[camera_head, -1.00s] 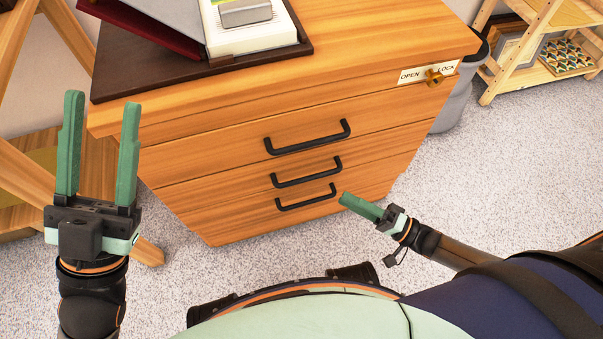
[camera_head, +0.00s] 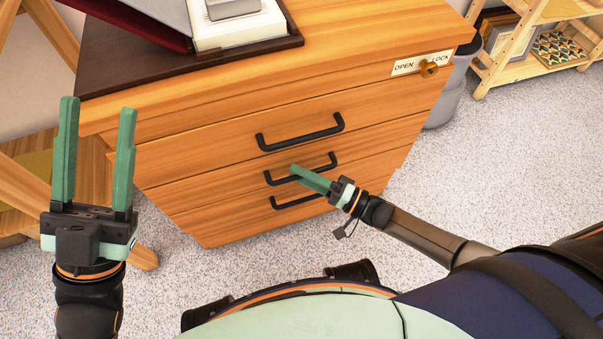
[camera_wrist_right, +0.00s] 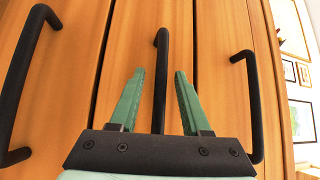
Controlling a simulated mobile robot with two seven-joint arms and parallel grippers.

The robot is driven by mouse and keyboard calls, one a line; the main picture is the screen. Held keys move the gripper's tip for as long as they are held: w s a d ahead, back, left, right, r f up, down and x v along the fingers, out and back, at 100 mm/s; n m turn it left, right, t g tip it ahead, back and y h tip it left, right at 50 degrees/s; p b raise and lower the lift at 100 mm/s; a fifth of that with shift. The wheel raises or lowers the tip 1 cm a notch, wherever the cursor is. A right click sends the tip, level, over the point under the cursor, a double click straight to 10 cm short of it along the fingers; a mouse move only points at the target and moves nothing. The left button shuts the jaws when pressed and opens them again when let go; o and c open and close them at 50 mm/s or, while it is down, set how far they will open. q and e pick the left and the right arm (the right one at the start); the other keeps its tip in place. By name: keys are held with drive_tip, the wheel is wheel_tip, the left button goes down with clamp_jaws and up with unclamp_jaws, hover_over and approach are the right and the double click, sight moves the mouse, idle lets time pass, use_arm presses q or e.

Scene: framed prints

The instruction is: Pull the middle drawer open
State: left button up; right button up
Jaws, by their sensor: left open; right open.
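The wooden cabinet (camera_head: 190,165) has three drawers, each with a black bar handle. The middle drawer's handle (camera_head: 325,166) lies partly behind my right gripper (camera_head: 293,170) in the head view. In the right wrist view, the middle handle (camera_wrist_right: 161,70) runs lengthwise between the two green fingers of my open right gripper (camera_wrist_right: 158,80). The fingers are apart from each other, and I cannot tell whether either touches the handle. The middle drawer looks flush with the others. My left gripper (camera_head: 97,110) is open and empty, raised left of the cabinet.
The top handle (camera_head: 300,136) and bottom handle (camera_head: 300,201) flank the middle one. A lock knob (camera_head: 429,69) sits at the cabinet's upper right. A dark tray (camera_head: 120,70) holds papers on top. A grey bin (camera_head: 447,95) and wooden shelf (camera_head: 490,70) stand right.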

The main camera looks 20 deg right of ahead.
drive_tip(key=shift+c, duration=0.3)
clamp_jaws()
idle(1.0)
